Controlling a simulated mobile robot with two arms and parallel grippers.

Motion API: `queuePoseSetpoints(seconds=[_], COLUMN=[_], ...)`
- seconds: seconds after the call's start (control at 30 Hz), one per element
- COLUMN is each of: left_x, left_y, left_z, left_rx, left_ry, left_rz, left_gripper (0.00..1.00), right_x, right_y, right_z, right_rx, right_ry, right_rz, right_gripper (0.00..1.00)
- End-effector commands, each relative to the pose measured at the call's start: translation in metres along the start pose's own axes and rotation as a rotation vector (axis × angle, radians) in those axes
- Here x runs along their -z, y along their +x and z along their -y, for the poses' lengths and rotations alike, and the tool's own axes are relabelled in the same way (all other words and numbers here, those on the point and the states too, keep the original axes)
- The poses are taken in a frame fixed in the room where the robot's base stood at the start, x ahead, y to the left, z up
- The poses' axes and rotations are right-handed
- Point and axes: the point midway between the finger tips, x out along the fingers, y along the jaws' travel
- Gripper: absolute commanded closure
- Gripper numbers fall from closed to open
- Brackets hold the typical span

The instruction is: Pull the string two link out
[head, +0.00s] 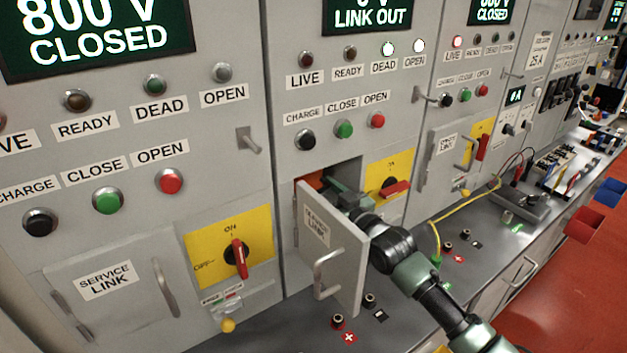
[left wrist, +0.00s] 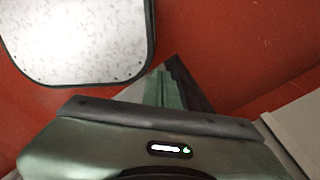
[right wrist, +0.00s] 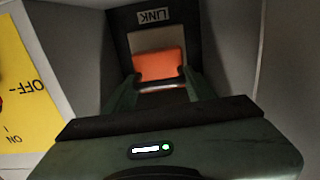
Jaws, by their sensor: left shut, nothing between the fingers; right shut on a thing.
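The string two cabinet is in the middle of the head view, and its display (head: 372,18) reads "LINK OUT". Its service link door (head: 333,250) stands swung open, with a metal handle (head: 322,275). My right gripper (head: 335,193) reaches into the open compartment behind the door. In the right wrist view it is shut on the orange link (right wrist: 158,66), in front of a dark plate marked "LINK" (right wrist: 153,16). How far the link sits from its seat is hard to tell. My left gripper (left wrist: 168,80) is shut and empty over the red floor, outside the head view.
String two's DEAD (head: 387,48) and OPEN lamps glow white. Its red rotary switch (head: 396,188) is right of the compartment. The left cabinet's service link door (head: 110,290) is closed. A grey bench (head: 400,320) with terminals and a yellow cable (head: 466,206) runs below.

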Motion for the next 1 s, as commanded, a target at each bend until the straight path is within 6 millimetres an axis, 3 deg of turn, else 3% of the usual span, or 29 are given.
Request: queuePoseSetpoints(seconds=[0.33,0.37,0.4,0.77,1.0], left_x=[-0.003,-0.003,-0.002,0.000,-0.001], left_y=[0.000,0.000,0.000,0.001,0.009], left_z=[-0.004,-0.004,-0.003,-0.001,0.000], left_rx=[-0.005,-0.005,-0.004,-0.002,0.000], left_ry=[0.001,0.002,0.002,0.001,0.001], left_rz=[0.005,0.004,0.003,0.000,0.000], left_gripper=[1.00,1.00,1.00,1.00,1.00], right_x=[-0.004,-0.004,-0.004,-0.003,-0.005], right_y=[-0.003,-0.003,-0.003,-0.004,-0.034], right_z=[0.000,0.000,0.000,0.000,-0.001], right_rx=[0.000,0.000,0.000,0.000,-0.001], right_ry=[0.000,0.000,0.000,0.000,0.000], right_rz=[0.006,0.006,0.006,0.003,0.004], right_gripper=[1.00,0.37,0.26,0.24,0.24])
